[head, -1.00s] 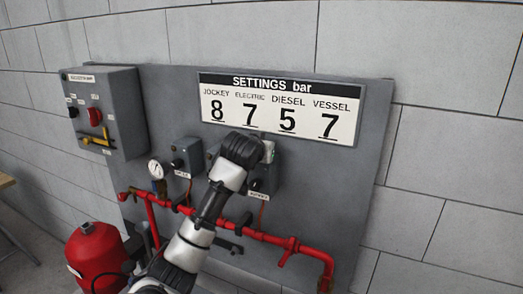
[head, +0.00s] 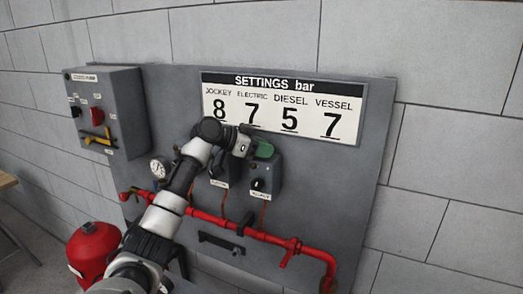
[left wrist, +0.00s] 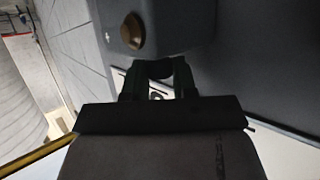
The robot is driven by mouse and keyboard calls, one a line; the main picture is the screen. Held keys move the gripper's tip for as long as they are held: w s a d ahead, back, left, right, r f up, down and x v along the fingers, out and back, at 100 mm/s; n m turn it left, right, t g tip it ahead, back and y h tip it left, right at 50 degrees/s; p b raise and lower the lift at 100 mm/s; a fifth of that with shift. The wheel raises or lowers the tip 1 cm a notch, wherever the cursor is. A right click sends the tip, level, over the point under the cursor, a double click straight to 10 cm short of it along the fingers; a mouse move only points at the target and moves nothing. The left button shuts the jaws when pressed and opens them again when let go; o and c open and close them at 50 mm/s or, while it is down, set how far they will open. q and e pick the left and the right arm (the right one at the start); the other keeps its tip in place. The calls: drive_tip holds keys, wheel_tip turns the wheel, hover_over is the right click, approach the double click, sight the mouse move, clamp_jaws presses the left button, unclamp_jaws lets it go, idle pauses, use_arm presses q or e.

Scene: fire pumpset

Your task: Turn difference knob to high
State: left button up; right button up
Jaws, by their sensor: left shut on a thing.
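A grey pressure switch box (head: 270,172) is mounted on the panel, with a dark round knob (head: 258,184) on its front. My left gripper (head: 264,152) is at the top of this box. The left wrist view shows the box (left wrist: 180,28) with a brownish round part (left wrist: 133,30) on its face. There the fingers of my left gripper (left wrist: 157,82) are shut on a small dark knob (left wrist: 155,69) at the box's edge. The fingers hide most of it, and its marking cannot be read. My right gripper is not in view.
A settings sign (head: 283,106) hangs just above the gripper. Red pipes (head: 235,228) run below the boxes. A pressure gauge (head: 161,170) is left of my arm. A control box (head: 105,112) with a red switch is at the far left, above a red tank (head: 95,250).

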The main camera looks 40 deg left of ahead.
use_arm(q)
drive_tip(key=shift+a+r+m+g+h, duration=0.1)
drive_tip(key=shift+a+m+g+h, duration=0.1)
drive_tip(key=shift+m+g+h, duration=0.45)
drive_tip(key=shift+m+h, duration=0.25)
drive_tip(key=o, duration=0.9)
drive_tip(key=shift+s+a, duration=0.1)
drive_tip(key=shift+a, duration=0.05)
drive_tip(key=b+v, duration=0.5)
drive_tip(key=v, duration=0.6)
